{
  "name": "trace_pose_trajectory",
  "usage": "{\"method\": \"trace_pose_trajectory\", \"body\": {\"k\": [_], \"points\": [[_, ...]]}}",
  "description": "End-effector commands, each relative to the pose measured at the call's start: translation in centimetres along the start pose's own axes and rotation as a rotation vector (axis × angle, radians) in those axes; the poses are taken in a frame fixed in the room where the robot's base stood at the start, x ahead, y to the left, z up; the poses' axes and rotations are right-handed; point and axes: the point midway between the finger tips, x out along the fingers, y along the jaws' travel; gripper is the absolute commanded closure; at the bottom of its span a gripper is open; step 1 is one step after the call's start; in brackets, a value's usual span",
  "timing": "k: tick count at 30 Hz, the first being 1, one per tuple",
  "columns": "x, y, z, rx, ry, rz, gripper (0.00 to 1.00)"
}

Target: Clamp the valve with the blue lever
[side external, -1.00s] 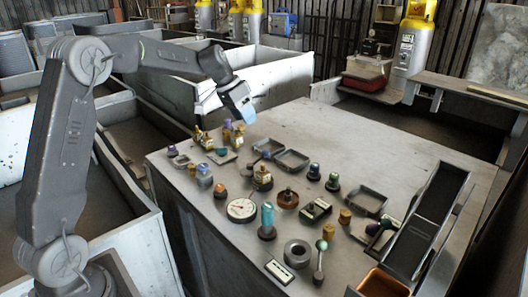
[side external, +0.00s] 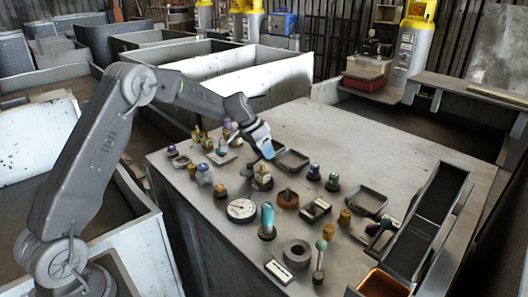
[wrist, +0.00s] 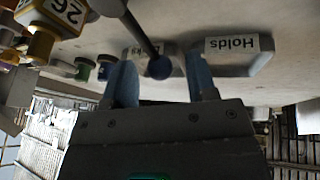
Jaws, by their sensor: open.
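A valve (side external: 262,180) with a brass-coloured body and a pale tag stands on the grey bench in the side view, just below my gripper (side external: 267,152). In the wrist view a brass body with a tag reading 26 (wrist: 62,12) shows at the upper left. A dark lever (wrist: 138,32) with a dark blue ball end (wrist: 160,67) reaches down into the gap between my two blue fingers. My gripper (wrist: 161,75) is open, with a finger on each side of the ball. Whether either finger touches it I cannot tell.
Other brass parts (side external: 207,143) stand left. Knobs, a dial (side external: 241,209) and a black channel (side external: 430,220) crowd the front and right. The back of the bench is clear.

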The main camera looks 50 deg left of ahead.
Motion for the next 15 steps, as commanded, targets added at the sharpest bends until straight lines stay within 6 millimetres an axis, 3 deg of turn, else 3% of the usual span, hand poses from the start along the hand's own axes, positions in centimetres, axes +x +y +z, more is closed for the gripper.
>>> {"method": "trace_pose_trajectory", "body": {"k": [11, 15], "points": [[0.79, 0.0, -0.01, 0.0, 0.001, -0.001, 0.48], [0.78, 0.0, 0.0, 0.0, 0.0, -0.001, 0.58]]}}
